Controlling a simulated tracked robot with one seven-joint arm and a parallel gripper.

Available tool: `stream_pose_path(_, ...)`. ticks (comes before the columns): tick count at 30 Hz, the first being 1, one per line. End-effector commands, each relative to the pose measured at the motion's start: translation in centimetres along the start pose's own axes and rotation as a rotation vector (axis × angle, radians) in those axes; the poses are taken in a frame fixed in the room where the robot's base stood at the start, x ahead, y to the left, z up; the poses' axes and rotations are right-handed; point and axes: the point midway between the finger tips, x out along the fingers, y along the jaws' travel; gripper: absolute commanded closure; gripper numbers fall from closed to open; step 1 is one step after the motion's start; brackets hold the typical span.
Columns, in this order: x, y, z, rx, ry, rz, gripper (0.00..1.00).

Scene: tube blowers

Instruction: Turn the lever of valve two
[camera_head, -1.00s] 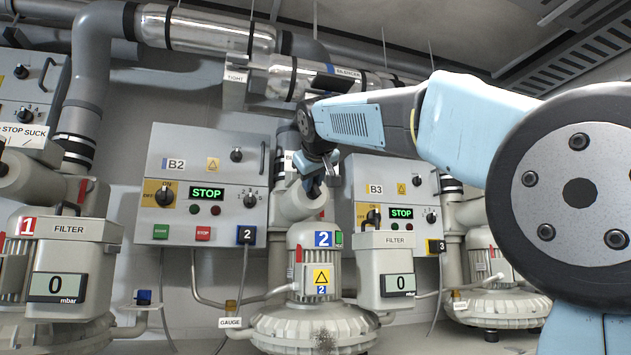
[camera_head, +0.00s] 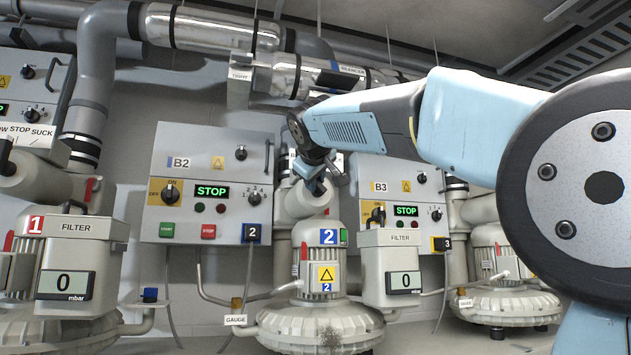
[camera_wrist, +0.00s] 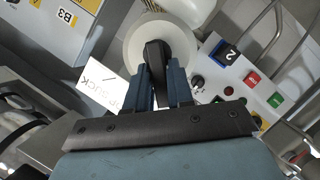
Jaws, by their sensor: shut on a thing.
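Blower two (camera_head: 318,325) stands in the middle of the head view, with a blue 2 plate on its motor. Above it is the pale valve body (camera_head: 302,203) of valve two. My gripper (camera_head: 318,185) reaches down to it from the upper right. In the wrist view, my gripper (camera_wrist: 160,88) is shut on the dark lever (camera_wrist: 157,55), which stands in front of the round pale valve face (camera_wrist: 132,42). In the head view, my arm and gripper mostly hide the lever.
Control box B2 (camera_head: 182,163), showing STOP, hangs left of the valve. Box B3 (camera_head: 385,170) is close on the right, behind my arm. Silver pipes (camera_head: 225,32) run overhead. A filter unit (camera_head: 387,245) stands right of blower two.

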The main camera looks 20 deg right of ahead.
Motion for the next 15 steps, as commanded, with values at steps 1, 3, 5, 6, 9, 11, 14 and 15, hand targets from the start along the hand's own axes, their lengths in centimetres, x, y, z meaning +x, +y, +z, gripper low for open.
stream_pose_path(1, 0.06, -0.12, 0.0, 0.0, -0.001, -0.002, 1.0)
stream_pose_path(3, 0.06, -0.11, 0.01, 0.0, -0.001, -0.002, 0.72)
stream_pose_path(5, 0.06, -0.1, 0.01, 0.0, -0.001, -0.002, 0.67)
stream_pose_path(6, 0.05, -0.08, 0.01, 0.0, -0.001, -0.002, 0.63)
stream_pose_path(9, 0.04, -0.06, 0.01, 0.0, -0.001, -0.001, 0.57)
stream_pose_path(11, 0.04, -0.05, 0.01, 0.0, -0.001, -0.001, 0.57)
stream_pose_path(14, 0.02, -0.03, 0.02, 0.001, -0.001, -0.001, 0.57)
stream_pose_path(15, -0.03, -0.02, 0.01, 0.001, 0.0, -0.001, 0.57)
